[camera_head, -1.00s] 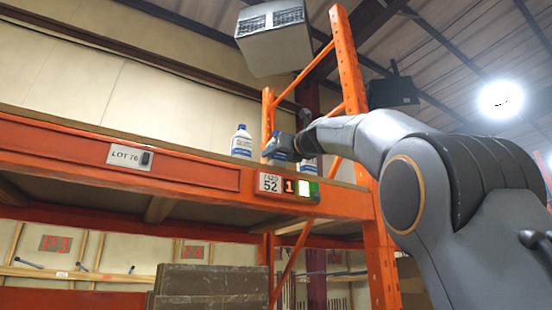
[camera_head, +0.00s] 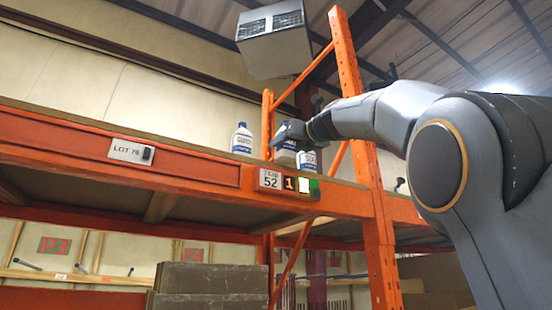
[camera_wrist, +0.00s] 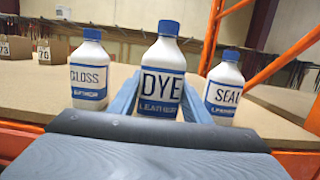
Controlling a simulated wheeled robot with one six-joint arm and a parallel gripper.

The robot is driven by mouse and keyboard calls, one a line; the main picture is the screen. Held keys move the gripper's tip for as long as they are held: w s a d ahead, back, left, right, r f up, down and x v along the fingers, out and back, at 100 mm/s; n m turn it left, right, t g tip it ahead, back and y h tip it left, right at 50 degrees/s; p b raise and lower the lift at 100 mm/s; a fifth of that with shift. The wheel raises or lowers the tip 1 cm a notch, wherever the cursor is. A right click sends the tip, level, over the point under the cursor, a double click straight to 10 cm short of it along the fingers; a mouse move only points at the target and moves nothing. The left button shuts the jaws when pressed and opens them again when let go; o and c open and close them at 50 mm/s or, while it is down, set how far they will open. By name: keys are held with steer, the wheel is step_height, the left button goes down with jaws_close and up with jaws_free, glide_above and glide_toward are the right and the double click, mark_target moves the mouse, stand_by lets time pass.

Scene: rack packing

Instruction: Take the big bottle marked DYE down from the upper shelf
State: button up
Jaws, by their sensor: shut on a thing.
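The DYE bottle (camera_wrist: 162,80), white with a blue cap and blue label band, stands upright in the middle of the wrist view. My gripper (camera_wrist: 160,97) is shut on it, one blue-grey finger along each side. The gripper body hides its base, so I cannot tell whether it touches the shelf. In the head view the DYE bottle (camera_head: 286,156) is partly hidden under my gripper (camera_head: 287,133). The upper shelf (camera_head: 205,153) has an orange front beam.
The GLOSS bottle (camera_wrist: 89,72) stands left of the DYE bottle, and the SEAL bottle (camera_wrist: 224,90) stands close on its right. An orange rack post (camera_head: 350,90) rises right of the bottles. Small boxes (camera_wrist: 60,50) sit farther back at the left.

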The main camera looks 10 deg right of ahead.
steer(key=r+b+v, duration=0.2)
steer(key=v, duration=0.9)
steer(key=shift+s+r+b, duration=0.15)
steer(key=shift+s+b, duration=0.15)
steer(key=shift+s, duration=0.05)
stand_by(0.3)
